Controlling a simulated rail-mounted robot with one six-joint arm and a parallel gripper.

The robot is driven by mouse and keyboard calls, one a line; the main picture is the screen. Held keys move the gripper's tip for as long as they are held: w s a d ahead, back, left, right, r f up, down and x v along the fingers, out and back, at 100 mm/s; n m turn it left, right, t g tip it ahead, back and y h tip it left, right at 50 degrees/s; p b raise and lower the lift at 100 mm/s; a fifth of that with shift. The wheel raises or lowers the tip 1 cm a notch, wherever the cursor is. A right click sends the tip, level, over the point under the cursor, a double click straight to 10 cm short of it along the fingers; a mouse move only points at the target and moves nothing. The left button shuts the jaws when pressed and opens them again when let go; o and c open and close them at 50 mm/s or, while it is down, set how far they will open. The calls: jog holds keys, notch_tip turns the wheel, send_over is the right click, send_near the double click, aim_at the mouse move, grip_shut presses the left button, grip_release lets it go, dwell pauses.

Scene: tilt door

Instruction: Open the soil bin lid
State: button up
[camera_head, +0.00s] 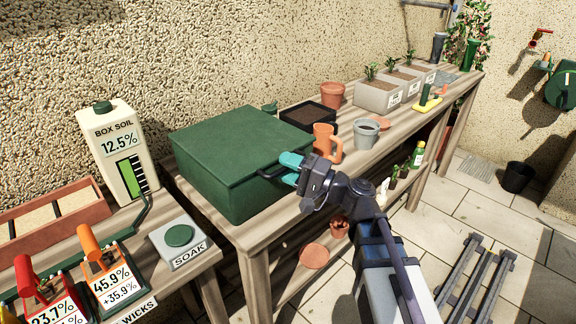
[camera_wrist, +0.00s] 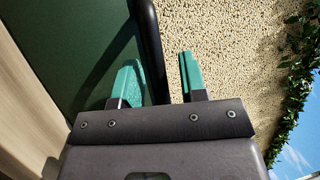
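The soil bin (camera_head: 225,165) is a dark green box on the wooden bench, and its flat green lid (camera_head: 240,135) is down. A dark bar handle (camera_head: 264,172) sticks out from its front right side. My gripper (camera_head: 286,168) is at this handle, with its teal fingers pointing toward the bin. In the wrist view my gripper (camera_wrist: 158,65) is open, and the black handle bar (camera_wrist: 150,50) runs between the two fingers, closer to the left one. Whether either finger touches the bar cannot be told.
A terracotta mug (camera_head: 324,141) and a grey pot (camera_head: 366,132) stand right of the bin, close to my wrist. A black soil tray (camera_head: 309,116) is behind them. A box soil gauge (camera_head: 120,150) and a soak button (camera_head: 180,235) are at left.

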grip_shut()
dwell(0.3)
